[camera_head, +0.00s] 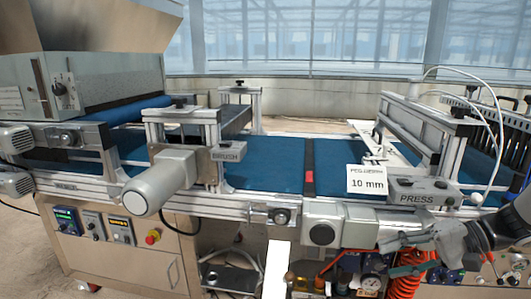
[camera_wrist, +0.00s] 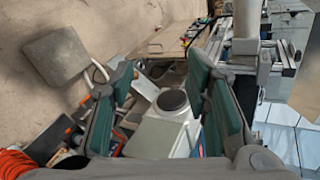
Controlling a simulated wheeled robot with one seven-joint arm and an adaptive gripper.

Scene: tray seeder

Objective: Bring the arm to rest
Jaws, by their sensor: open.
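My gripper (camera_head: 400,240) is at the lower right in the head view, in front of the machine's near rail and below the PRESS plate (camera_head: 416,196). My dark wrist reaches in from the right edge. In the wrist view my gripper (camera_wrist: 162,108) shows two teal-padded fingers spread wide apart. It is open, with nothing held between the pads. A white housing with a round dark cap (camera_wrist: 172,101) shows beyond the gap between the fingers; whether anything touches it cannot be told.
The tray seeder's blue belt (camera_head: 270,165) runs across the head view, with a BRUSH unit (camera_head: 225,152) over it and a 10 mm sign (camera_head: 367,181) on its near side. Orange coiled hose (camera_head: 405,278) hangs below my gripper. A grey stool (camera_wrist: 57,56) stands on bare floor.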

